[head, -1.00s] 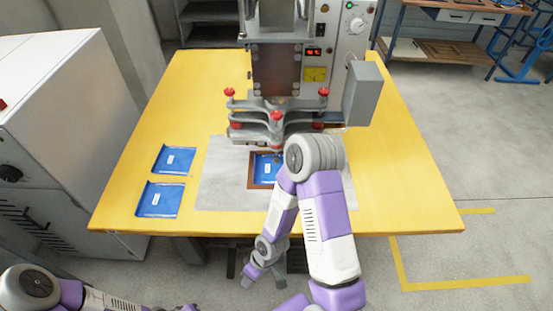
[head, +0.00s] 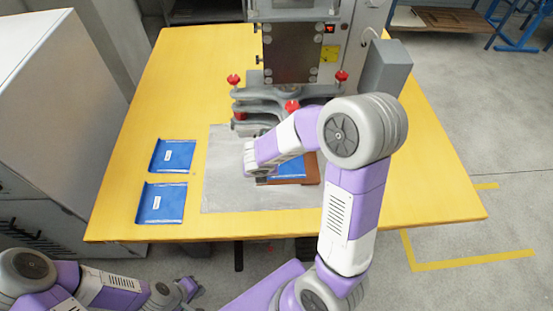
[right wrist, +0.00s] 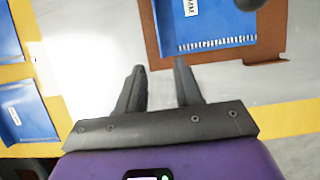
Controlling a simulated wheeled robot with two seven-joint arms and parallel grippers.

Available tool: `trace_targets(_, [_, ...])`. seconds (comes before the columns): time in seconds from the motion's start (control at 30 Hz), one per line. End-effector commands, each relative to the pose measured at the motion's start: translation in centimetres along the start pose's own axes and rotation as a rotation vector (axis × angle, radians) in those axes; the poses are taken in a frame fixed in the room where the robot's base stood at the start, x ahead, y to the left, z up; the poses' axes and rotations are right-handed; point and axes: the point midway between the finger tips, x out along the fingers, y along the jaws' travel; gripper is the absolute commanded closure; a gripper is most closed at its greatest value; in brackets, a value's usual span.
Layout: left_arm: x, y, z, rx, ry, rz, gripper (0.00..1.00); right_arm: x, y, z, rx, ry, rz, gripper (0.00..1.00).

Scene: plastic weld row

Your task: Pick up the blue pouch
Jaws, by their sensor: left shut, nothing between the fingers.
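One blue pouch (head: 290,168) with a white label lies on a brown board (head: 312,170) below the press; my right arm hides part of it in the head view. It also shows at the top of the right wrist view (right wrist: 212,28). Two more blue pouches, one farther (head: 172,156) and one nearer (head: 161,203), lie flat on the yellow table to the left. My right gripper (head: 260,175) is over the grey mat beside the board's left edge. Its fingers (right wrist: 160,68) are apart with nothing between them. My left gripper (head: 188,288) is shut and empty, low in front of the table.
The press (head: 290,60) with red knobs stands over the back of the grey mat (head: 222,180). A grey box (head: 385,68) juts out at its right. The table (head: 430,170) is clear on the right. A white cabinet (head: 50,100) stands on the left.

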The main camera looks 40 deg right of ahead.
Motion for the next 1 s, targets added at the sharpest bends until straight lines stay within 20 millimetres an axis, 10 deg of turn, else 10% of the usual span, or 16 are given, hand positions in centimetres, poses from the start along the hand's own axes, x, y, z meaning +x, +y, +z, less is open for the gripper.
trace_targets(0.7, [3.2,-1.2,-0.1,0.0,0.0,0.0,1.0,5.5,-0.1,-0.5,0.007,0.001,0.001,0.65])
trace_targets(1.0, [3.2,-1.2,-0.2,0.0,0.0,0.0,1.0,5.5,-0.1,-0.6,0.007,0.002,0.001,1.0])
